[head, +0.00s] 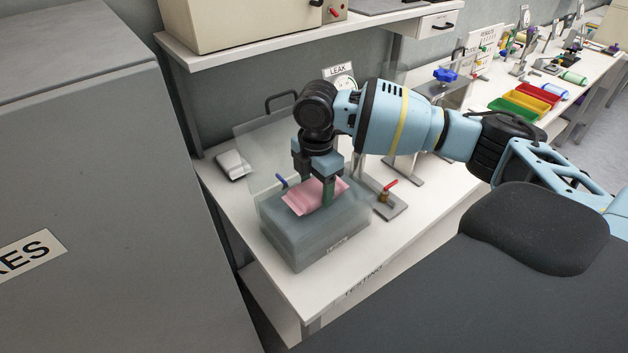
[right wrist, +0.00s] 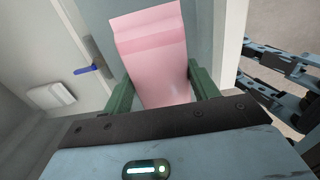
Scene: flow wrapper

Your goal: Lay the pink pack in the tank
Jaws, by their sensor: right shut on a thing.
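The pink pack (head: 303,201) is a flat, soft-looking packet held between the green fingers of my right gripper (head: 318,187). In the right wrist view the pack (right wrist: 152,55) stands out beyond the fingers, which are shut on it from both sides. The tank (head: 300,245) is a clear-walled box with a grey lower part, on the white bench. The pack is tilted over the tank's opening, within its outline; I cannot tell whether it touches the grey level inside. My left gripper does not show.
A clear panel with a black handle (head: 281,99) stands behind the tank. A blue-handled valve (head: 282,180) is at its left side, a red-handled valve (head: 388,188) at its right. A white block (head: 233,165) lies at the back left. A shelf (head: 270,45) overhangs the bench's back.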

